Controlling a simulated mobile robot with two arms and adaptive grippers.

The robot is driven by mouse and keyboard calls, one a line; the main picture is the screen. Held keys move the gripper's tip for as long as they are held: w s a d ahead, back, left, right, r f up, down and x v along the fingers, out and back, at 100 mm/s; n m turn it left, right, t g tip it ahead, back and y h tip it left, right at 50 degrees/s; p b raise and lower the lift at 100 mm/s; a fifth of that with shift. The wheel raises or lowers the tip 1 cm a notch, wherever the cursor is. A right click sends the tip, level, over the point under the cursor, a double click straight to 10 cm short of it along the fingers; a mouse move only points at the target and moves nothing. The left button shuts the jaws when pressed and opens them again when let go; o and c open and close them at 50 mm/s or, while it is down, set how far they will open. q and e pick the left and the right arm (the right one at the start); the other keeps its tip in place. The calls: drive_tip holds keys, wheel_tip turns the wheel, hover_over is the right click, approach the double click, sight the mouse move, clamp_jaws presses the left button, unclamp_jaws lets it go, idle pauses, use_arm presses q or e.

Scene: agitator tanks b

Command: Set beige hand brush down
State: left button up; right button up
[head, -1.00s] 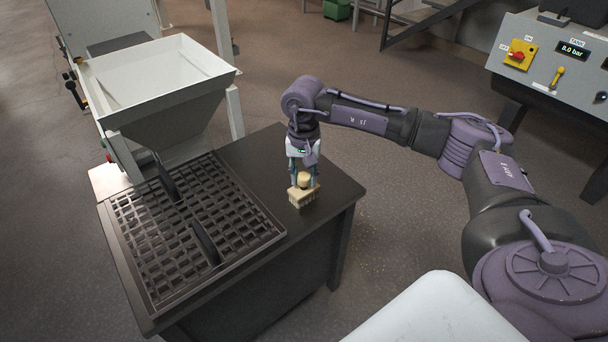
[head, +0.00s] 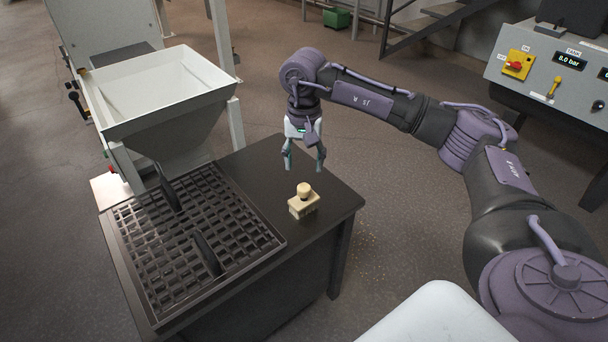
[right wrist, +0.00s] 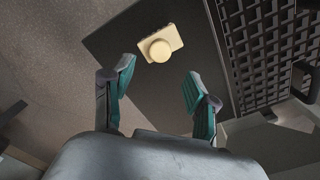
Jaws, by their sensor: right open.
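The beige hand brush (head: 303,204) stands on the dark table top, with its round knob upward, right of the black grate. My right gripper (head: 304,168) is open and empty, above the brush and apart from it. In the right wrist view the brush (right wrist: 161,44) lies beyond the two spread green fingertips (right wrist: 158,78), with nothing between them. My left gripper is not in view.
The black grate tray (head: 265,240) covers the left part of the table (head: 338,200). A white hopper (head: 165,95) stands behind it. A control panel (head: 555,75) is at the upper right. Bare table top surrounds the brush on its right.

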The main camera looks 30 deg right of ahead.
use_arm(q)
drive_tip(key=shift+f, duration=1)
use_arm(e)
drive_tip(key=shift+r, duration=1.9)
